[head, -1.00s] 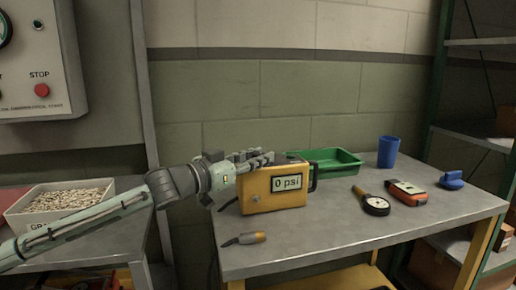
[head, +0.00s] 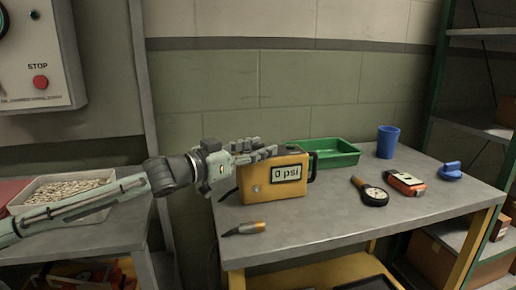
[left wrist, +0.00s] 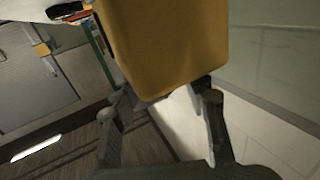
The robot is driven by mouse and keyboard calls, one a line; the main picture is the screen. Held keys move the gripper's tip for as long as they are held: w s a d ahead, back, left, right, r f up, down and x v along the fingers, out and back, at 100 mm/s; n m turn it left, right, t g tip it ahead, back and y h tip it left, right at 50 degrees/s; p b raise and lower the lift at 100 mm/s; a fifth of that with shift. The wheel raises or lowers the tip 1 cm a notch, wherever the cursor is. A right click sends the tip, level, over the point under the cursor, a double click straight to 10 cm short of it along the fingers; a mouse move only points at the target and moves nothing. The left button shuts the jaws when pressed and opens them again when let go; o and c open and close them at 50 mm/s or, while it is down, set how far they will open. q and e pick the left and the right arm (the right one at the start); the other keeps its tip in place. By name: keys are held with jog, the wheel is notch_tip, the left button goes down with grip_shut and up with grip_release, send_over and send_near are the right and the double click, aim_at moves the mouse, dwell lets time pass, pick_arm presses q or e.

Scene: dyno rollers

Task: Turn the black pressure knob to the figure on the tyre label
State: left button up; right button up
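The yellow inflator box (head: 262,192) stands on the grey bench, with its display (head: 287,174) reading 0 psi. My left gripper (head: 262,152) reaches in from the left, level with the box's top edge. In the left wrist view the yellow box (left wrist: 170,45) fills the upper middle, and the fingers of the left gripper (left wrist: 165,100) stand well apart around its near end. No held thing shows between them. The black pressure knob cannot be made out and may be hidden by the hand or the box. No tyre label can be made out. My right gripper is out of view.
A green tray (head: 357,156) and a blue cup (head: 388,141) stand at the back. A round gauge (head: 374,196), an orange meter (head: 405,184) and a blue object (head: 451,171) lie to the right. The bench's front middle is clear.

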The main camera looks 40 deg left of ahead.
pick_arm(q)
jog(key=shift+s, duration=0.1)
jog(key=shift+s+a+f, duration=0.15)
jog(key=shift+s, duration=0.3)
jog(key=v, duration=0.6)
jog(key=shift+s, duration=0.2)
dwell(0.7)
